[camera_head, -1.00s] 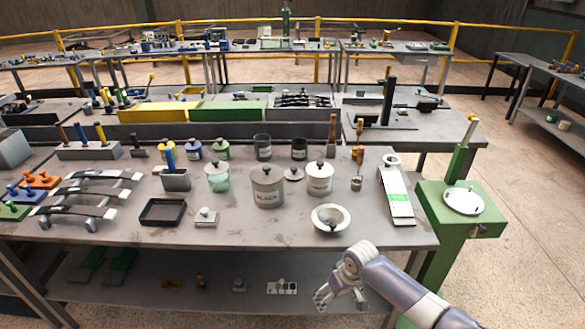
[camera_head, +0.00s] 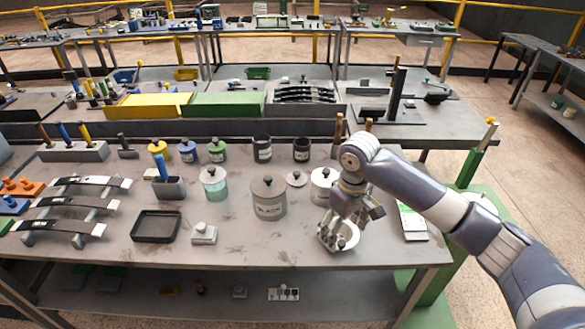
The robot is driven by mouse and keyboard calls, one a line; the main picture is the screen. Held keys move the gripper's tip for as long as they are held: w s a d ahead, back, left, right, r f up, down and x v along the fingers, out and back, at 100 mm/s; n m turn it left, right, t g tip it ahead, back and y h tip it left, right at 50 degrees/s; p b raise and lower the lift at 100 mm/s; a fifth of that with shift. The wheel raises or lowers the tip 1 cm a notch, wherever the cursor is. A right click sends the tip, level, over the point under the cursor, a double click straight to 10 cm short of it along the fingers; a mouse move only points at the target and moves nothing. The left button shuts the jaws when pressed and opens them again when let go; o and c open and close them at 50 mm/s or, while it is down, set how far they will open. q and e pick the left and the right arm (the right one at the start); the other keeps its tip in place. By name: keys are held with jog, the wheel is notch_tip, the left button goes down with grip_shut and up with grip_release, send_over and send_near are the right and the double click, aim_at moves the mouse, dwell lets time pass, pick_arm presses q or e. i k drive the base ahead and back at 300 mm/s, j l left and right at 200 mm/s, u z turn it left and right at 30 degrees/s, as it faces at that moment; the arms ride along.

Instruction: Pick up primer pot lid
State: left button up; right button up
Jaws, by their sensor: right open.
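Several lidded pots stand on the workbench. No label reading "primer" can be made out. A loose, pale round lid with a dark knob (camera_head: 296,179) lies between the large grey pot marked BLACK (camera_head: 268,200) and a white lidded pot (camera_head: 322,182). My right arm partly hides the white pot. My right gripper (camera_head: 345,229) is open and points down over a white bowl (camera_head: 352,238), right of the grey pot and in front of the white pot. The gripper covers much of the bowl, so contact cannot be told. My left gripper is out of view.
A pale green lidded pot (camera_head: 214,184) stands left of the grey pot. Two dark cups (camera_head: 262,149) (camera_head: 301,150) stand behind. A black tray (camera_head: 157,226) and a small grey block (camera_head: 204,234) lie at the front left. A green-and-white board (camera_head: 413,223) lies right.

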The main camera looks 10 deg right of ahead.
aim_at(296, 178)
jog(key=i, duration=1.45)
